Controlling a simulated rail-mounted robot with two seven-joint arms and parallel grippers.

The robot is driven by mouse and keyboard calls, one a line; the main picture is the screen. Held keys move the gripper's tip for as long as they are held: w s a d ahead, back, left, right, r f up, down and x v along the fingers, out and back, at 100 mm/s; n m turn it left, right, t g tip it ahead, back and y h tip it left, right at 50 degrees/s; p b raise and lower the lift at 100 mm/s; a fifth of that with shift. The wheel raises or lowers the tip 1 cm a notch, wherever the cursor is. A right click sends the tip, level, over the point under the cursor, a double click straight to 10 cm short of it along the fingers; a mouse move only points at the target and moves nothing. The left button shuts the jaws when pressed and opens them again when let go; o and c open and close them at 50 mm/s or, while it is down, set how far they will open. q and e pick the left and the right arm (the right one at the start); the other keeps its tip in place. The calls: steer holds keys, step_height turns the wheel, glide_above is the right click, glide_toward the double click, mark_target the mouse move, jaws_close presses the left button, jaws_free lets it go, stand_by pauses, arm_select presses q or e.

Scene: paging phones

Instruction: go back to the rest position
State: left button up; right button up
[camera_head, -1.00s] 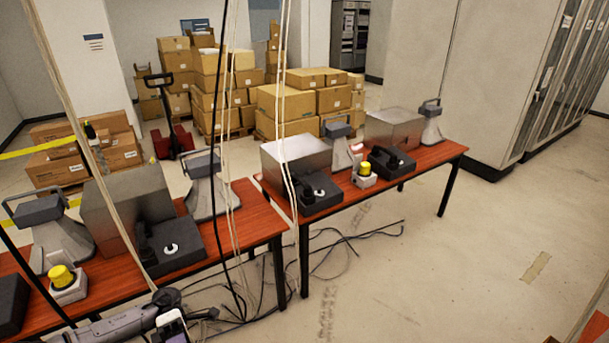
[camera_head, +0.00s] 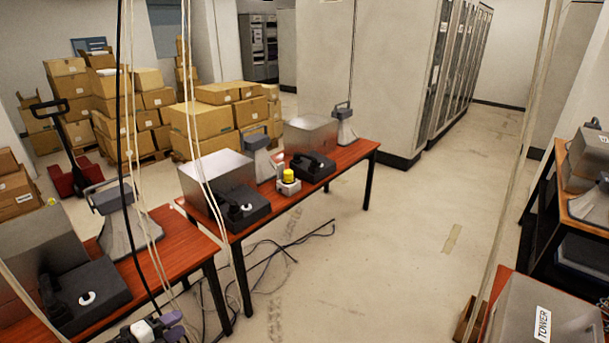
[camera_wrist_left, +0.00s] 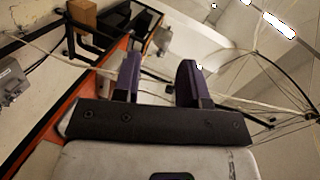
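My left gripper (camera_head: 172,326) shows at the bottom edge of the head view, partly cut off, in front of the red-topped tables. In the left wrist view its two purple fingers (camera_wrist_left: 158,70) stand apart with nothing between them. My right gripper is in neither view. On the tables stand a black phone (camera_head: 88,297) at the left, another black phone (camera_head: 240,206) in the middle and a third (camera_head: 312,167) farther back. Their handsets appear to rest on the bases.
Pale cords (camera_head: 197,170) hang in front of the tables. Cables (camera_head: 280,250) lie on the floor. A metal box labelled TOWER (camera_head: 515,318) stands at the lower right, near a dark shelf (camera_head: 548,225). Cartons (camera_head: 215,118) are stacked behind.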

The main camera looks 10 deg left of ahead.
arm_select(q)
steer(key=s+d+r+n+g+y+p, duration=0.3)
steer(key=s+d+n+p, duration=0.5)
steer(key=s, duration=0.7)
steer(key=s+d+r+n+g+y+p, duration=0.3)
steer(key=s+d+r+n+g+p, duration=0.2)
steer(key=s+d+n, duration=0.5)
steer(key=s+d+g+p, duration=0.2)
steer(key=s+d, duration=0.1)
steer(key=s, duration=0.2)
steer(key=shift+s+d+n+p, duration=0.25)
steer(key=shift+s+n+p, duration=0.05)
steer(key=shift+s+p, duration=0.1)
